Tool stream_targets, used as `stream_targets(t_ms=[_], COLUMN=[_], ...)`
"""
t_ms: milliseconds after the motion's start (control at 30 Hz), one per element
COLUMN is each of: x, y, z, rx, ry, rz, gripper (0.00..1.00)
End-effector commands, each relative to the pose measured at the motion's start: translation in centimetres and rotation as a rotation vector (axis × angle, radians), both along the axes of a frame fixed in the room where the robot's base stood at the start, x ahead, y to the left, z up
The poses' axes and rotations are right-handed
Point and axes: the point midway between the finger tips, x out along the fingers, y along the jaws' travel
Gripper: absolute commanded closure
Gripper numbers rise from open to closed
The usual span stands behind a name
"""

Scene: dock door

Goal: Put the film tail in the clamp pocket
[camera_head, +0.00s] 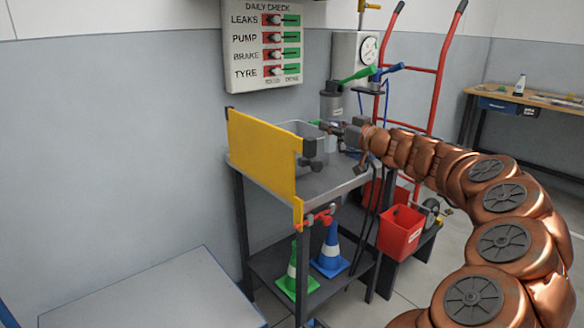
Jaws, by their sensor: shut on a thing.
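My gripper (328,127) is at the end of the copper-coloured arm, above the back of the grey metal stand (325,182). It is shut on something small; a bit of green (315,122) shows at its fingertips. I cannot tell whether this is the film tail. A clear, see-through tub or sheet (297,129) stands behind the yellow panel (262,153), just left of the gripper. A dark clamp-like fitting (311,147) sits at the panel's right end, below and left of the gripper. Its pocket cannot be made out.
A green cone (296,277) and a blue cone (331,253) stand on the lower shelf. A red bin (400,232) and red hand truck (437,75) are to the right. A check board (262,45) hangs above. Open floor lies right.

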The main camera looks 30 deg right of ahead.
Motion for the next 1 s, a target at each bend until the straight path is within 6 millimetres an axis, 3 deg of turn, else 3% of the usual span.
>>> stream_targets(t_ms=[167,500,1000], x=[1.1,1.2,1.1], y=[0.9,0.9,0.8], z=[0.6,-4.4,-8.9], rx=[0.002,0.004,0.001], ry=[0.001,0.003,0.002], rz=[-0.001,-0.002,-0.003], gripper=[0.92,0.92,0.92])
